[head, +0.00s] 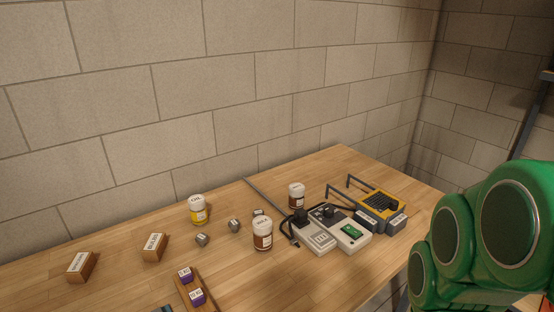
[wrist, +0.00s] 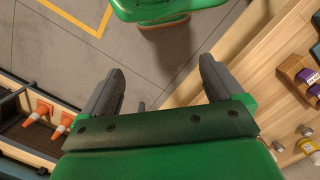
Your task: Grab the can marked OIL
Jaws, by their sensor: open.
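A yellow can with a white lid (head: 198,210) stands upright on the wooden workbench (head: 120,285). Two brown cans with white lids, a nearer one (head: 263,234) and a farther one (head: 296,196), stand to its right. The lids carry small lettering, too small for me to read surely, so I cannot tell which says OIL. In the wrist view my gripper (wrist: 162,76) is open and empty, above the grey floor beside the bench. A yellow and white can (wrist: 306,147) shows at the lower right of that view, well away from my fingers. The head view does not show my fingers.
Labelled brown boxes (head: 80,267) and (head: 154,247), purple blocks (head: 185,275) in a wooden holder and small grey nuts (head: 202,240) lie near the cans. Corded devices (head: 325,235) and a yellow device (head: 381,206) fill the right. Orange cones (wrist: 38,113) stand on a shelf.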

